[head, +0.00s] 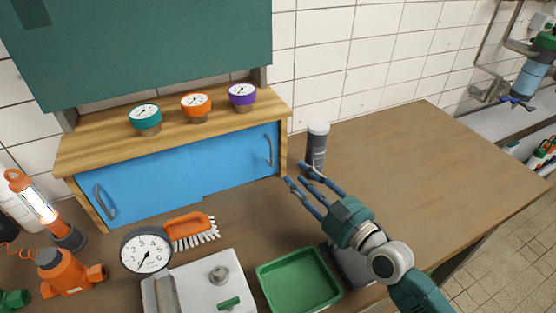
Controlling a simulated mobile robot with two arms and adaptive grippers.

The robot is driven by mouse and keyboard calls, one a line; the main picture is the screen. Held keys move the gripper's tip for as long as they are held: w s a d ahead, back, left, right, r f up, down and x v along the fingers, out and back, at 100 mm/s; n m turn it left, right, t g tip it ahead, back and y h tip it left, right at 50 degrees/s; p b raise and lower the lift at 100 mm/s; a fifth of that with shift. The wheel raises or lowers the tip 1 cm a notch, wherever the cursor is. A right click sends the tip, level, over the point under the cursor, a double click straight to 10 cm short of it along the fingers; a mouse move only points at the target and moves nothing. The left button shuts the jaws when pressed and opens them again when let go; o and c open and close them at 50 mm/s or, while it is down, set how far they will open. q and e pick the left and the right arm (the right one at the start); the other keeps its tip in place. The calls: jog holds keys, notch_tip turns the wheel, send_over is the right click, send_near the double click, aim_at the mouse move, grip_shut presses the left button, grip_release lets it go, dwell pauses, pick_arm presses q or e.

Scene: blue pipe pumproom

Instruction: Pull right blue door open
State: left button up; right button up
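The wooden cabinet (185,122) stands at the back left of the worktop with two blue sliding doors. The right blue door (235,160) covers the right half of the front and has a curved vertical handle (270,149) near its right edge. The left blue door (145,186) has a similar handle (105,202) at its left edge. My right gripper (297,173) is open and empty, with its fingers spread, pointing to the upper left. Its fingertips are just right of the right door's handle, apart from it in the picture. My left gripper is not in view.
A grey cylinder (317,145) stands just behind my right gripper. Three gauges sit on the cabinet top. In front lie an orange brush (188,228), a white dial gauge (147,251), a metal box (200,285) and a green tray (299,280). The worktop (430,165) to the right is clear.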

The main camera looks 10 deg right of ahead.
jog(key=p+x, duration=0.1)
jog(key=x, duration=0.9)
jog(key=shift+p, duration=0.4)
jog(key=shift+s+r, duration=0.1)
grip_shut()
